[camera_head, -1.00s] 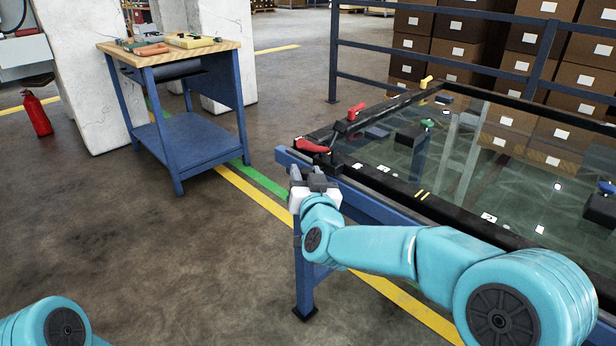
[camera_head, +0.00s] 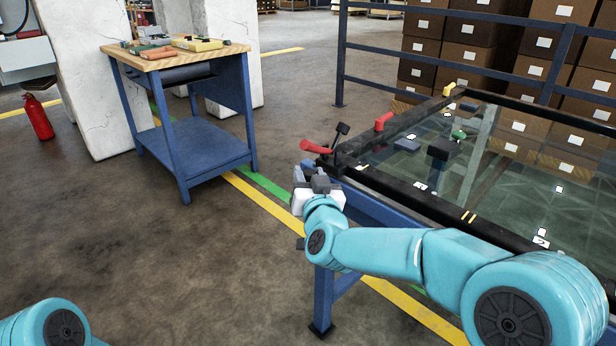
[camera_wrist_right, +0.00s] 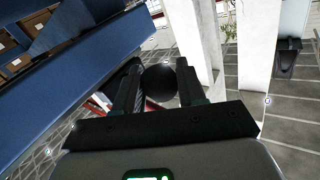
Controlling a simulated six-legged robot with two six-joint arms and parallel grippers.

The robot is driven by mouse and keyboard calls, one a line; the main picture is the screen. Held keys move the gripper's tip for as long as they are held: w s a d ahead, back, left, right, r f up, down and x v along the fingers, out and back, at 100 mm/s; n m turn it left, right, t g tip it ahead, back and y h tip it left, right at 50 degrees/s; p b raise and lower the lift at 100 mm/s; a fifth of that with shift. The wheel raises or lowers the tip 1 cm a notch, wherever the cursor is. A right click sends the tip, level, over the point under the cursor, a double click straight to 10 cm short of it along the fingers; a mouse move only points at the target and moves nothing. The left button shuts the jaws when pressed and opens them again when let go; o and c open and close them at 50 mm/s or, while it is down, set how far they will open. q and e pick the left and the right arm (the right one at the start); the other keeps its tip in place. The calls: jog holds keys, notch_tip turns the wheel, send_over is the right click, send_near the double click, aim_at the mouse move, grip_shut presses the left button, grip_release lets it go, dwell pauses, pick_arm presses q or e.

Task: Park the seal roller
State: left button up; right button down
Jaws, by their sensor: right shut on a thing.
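My right gripper (camera_head: 312,178) is just off the near left corner of the glass trolley (camera_head: 405,202). Its fingers (camera_wrist_right: 158,90) are shut on a dark thing, taken as the seal roller (camera_wrist_right: 160,82); a round black part shows between them. A red handle (camera_head: 316,147) and a short black stem with a block head (camera_head: 342,129) show just beyond the gripper. I cannot tell whether they belong to the held thing or to the trolley corner. My left gripper is out of view.
A blue workbench (camera_head: 190,110) with a wooden top and several tools stands at the left. A red fire extinguisher (camera_head: 38,117) stands by a white pillar (camera_head: 78,80). A blue railing (camera_head: 420,80) and stacked boxes (camera_head: 480,45) are behind the trolley. Floor between bench and trolley is clear.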

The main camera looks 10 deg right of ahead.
jog(key=shift+w+r, duration=0.1)
jog(key=shift+r, duration=0.35)
jog(key=c, duration=1)
grip_release()
jog(key=shift+a, duration=0.1)
jog(key=shift+f, duration=0.2)
jog(key=shift+f, duration=0.1)
jog(key=s, duration=0.5)
jog(key=s+p, duration=0.1)
jog(key=s, duration=0.5)
jog(key=s+d, duration=0.1)
jog(key=s, duration=0.4)
jog(key=shift+s+d, duration=0.1)
jog(key=shift+s, duration=0.05)
